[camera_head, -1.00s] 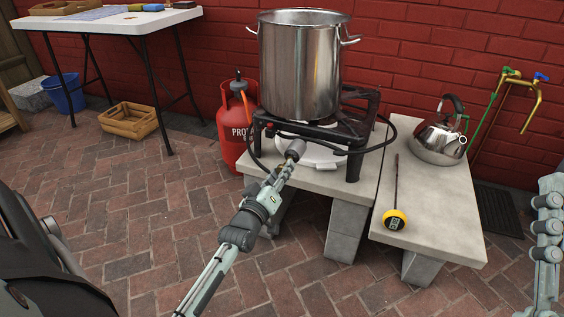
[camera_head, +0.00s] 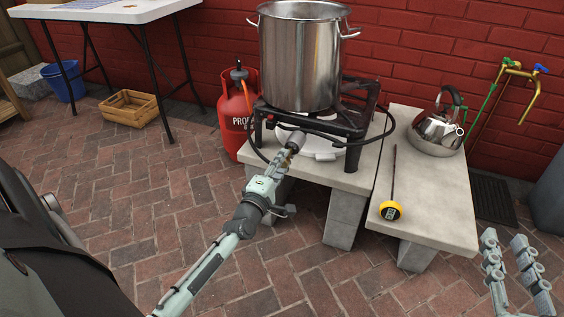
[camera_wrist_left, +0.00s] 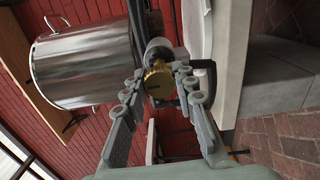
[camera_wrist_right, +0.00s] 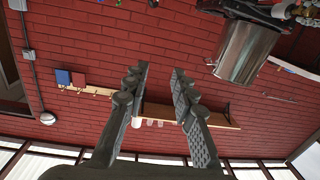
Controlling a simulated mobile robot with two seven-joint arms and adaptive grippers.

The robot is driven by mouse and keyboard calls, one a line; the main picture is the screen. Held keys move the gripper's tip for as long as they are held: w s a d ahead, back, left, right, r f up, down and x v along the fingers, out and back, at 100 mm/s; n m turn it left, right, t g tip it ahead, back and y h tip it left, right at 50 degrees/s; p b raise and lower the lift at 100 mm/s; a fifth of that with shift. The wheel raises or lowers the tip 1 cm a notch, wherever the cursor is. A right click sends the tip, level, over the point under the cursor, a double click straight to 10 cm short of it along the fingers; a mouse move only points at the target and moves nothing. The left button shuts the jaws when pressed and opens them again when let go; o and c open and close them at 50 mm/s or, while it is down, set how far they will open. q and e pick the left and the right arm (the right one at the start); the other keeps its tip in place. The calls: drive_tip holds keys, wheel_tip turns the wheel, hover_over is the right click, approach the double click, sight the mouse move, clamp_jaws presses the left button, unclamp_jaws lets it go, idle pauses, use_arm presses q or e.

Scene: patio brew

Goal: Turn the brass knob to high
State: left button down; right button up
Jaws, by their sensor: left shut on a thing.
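The brass knob (camera_wrist_left: 158,82) is at the front of the black burner stand (camera_head: 352,128), close to a grey cylindrical fitting (camera_head: 297,140). My left gripper (camera_head: 290,152) reaches the front of the burner. In the left wrist view its fingertips (camera_wrist_left: 160,90) are shut on the brass knob, one on each side. The knob's markings and setting are too small to read. A large steel pot (camera_head: 300,58) stands on the burner. My right gripper (camera_head: 505,240) is at the lower right, away from the burner. In the right wrist view its fingers (camera_wrist_right: 161,75) are apart with nothing between them.
A red propane cylinder (camera_head: 236,115) stands left of the burner. A steel kettle (camera_head: 437,132) and a yellow thermometer (camera_head: 390,210) are on the right-hand slab (camera_head: 430,205). A black hose loops around the burner. The brick floor in front is clear.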

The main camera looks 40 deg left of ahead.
use_arm(q)
drive_tip(key=shift+n, duration=0.9)
drive_tip(key=n+b, duration=0.1)
drive_tip(key=n, duration=0.4)
drive_tip(key=shift+b, duration=0.35)
drive_tip(key=n+b, duration=0.1)
drive_tip(key=n, duration=0.2)
drive_tip(key=shift+n, duration=1.7)
use_arm(e)
drive_tip(key=s+a+r+t+y, duration=0.1)
drive_tip(key=s+r+t+y, duration=0.1)
drive_tip(key=r+t, duration=0.4)
drive_tip(key=shift+s+a+r+y, duration=0.2)
drive_tip(key=shift+s+r+y, duration=0.25)
drive_tip(key=shift+r, duration=1.8)
drive_tip(key=shift+s+r, duration=0.1)
